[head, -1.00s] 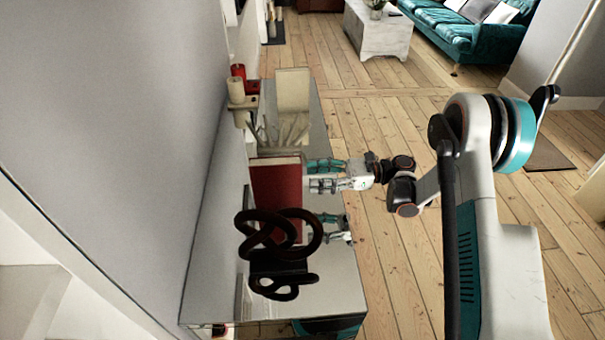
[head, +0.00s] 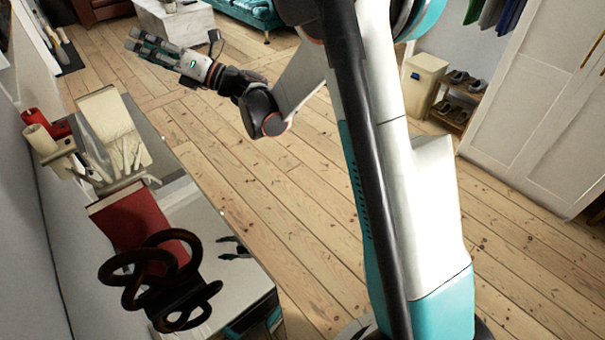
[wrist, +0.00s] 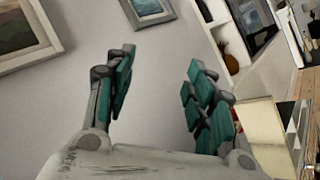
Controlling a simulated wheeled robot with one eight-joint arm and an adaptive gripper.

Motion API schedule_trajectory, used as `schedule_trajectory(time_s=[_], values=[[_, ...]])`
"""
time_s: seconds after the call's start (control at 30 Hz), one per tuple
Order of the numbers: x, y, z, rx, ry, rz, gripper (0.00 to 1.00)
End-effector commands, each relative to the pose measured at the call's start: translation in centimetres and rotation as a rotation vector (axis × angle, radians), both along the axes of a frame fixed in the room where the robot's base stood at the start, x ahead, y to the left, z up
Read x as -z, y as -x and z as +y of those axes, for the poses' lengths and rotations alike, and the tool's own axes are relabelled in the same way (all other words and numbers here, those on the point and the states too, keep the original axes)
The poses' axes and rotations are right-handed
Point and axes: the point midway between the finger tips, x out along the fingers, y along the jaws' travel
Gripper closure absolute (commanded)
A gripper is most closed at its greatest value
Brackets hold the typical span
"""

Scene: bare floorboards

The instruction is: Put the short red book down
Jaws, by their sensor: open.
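The red book (head: 148,222) stands on the shiny-topped sideboard (head: 232,268), between a dark knotted sculpture and a pale hand-shaped ornament. The sculpture hides part of its lower front. My gripper (head: 130,40) is well away from the book, beyond it and to the right, raised over the floor side of the sideboard. Its fingers are spread and nothing is between them. In the wrist view my gripper (wrist: 160,62) is also open and empty, with wall behind it; the red book does not show there.
The dark knotted sculpture (head: 150,262) stands close in front of the book. The pale hand ornament (head: 125,158), a cream upright block (head: 106,116) and red and cream candles (head: 40,138) crowd the far end. Bare floorboards (head: 225,160) lie open to the right.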

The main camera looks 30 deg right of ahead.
Motion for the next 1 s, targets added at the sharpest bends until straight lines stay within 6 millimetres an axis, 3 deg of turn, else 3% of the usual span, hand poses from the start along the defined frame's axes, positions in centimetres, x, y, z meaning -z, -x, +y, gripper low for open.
schedule_trajectory(time_s=[0.1, 0.2, 0.33, 0.47, 0.7, 0.87, 1.0], values=[[-4.3, -0.2, -3.3, 0.112, -0.158, 0.152, 0.50], [-6.7, 0.1, -6.4, 0.200, -0.304, 0.286, 0.50], [-8.3, 1.3, -10.4, 0.307, -0.504, 0.461, 0.50], [-8.3, 3.7, -14.2, 0.404, -0.712, 0.636, 0.50], [-4.6, 10.7, -19.5, 0.573, -1.109, 0.959, 0.50], [-0.2, 17.1, -21.3, 0.683, -1.374, 1.173, 0.50], [4.5, 23.6, -21.6, 0.788, -1.599, 1.360, 0.50]])
